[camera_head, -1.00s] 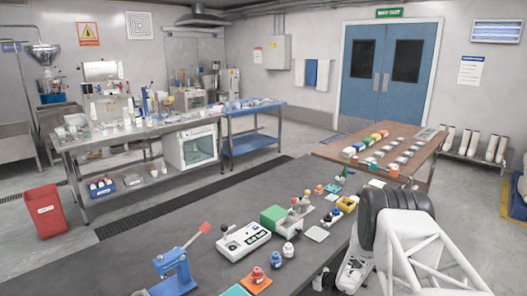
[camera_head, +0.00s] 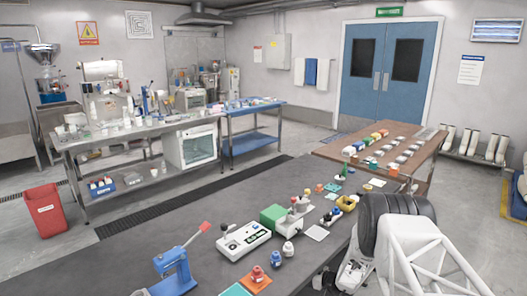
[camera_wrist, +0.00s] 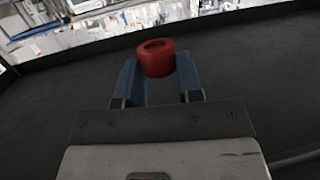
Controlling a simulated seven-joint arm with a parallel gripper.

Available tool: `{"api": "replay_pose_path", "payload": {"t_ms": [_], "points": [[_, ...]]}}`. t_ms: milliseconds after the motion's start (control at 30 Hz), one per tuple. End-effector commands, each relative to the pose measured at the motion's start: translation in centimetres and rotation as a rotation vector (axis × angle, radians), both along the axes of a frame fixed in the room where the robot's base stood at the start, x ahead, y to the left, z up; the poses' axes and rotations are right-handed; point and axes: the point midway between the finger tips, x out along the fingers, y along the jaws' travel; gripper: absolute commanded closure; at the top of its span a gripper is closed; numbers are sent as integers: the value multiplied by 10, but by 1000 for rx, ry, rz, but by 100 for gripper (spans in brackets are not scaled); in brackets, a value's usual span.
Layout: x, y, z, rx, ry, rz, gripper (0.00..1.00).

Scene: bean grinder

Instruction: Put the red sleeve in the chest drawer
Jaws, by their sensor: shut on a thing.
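The red sleeve (camera_wrist: 157,58) is a short, round, hollow-topped piece in the wrist view. It sits between the two blue fingers of my gripper (camera_wrist: 158,76), which is shut on it at the fingertips. The dark table surface shows below and around it; I cannot tell how high it is held. In the head view my white arm is at the lower right. The fingertips and the sleeve cannot be made out there. I cannot pick out the chest drawer for certain in either view.
The dark table (camera_head: 130,268) carries a blue lever press (camera_head: 175,268), a white control box (camera_head: 243,240), a green-sided machine (camera_head: 275,218), a red piece on an orange plate (camera_head: 257,275), and several small coloured parts. The table's left stretch is largely bare.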

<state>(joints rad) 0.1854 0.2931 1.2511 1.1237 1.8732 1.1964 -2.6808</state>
Motion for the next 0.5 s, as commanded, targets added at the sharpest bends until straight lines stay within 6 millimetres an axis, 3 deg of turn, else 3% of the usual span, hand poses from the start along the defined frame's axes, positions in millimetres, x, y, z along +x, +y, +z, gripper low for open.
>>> {"api": "replay_pose_path", "payload": {"t_ms": [500], "points": [[0, -8, 4, -1, -1, 2, 88]]}}
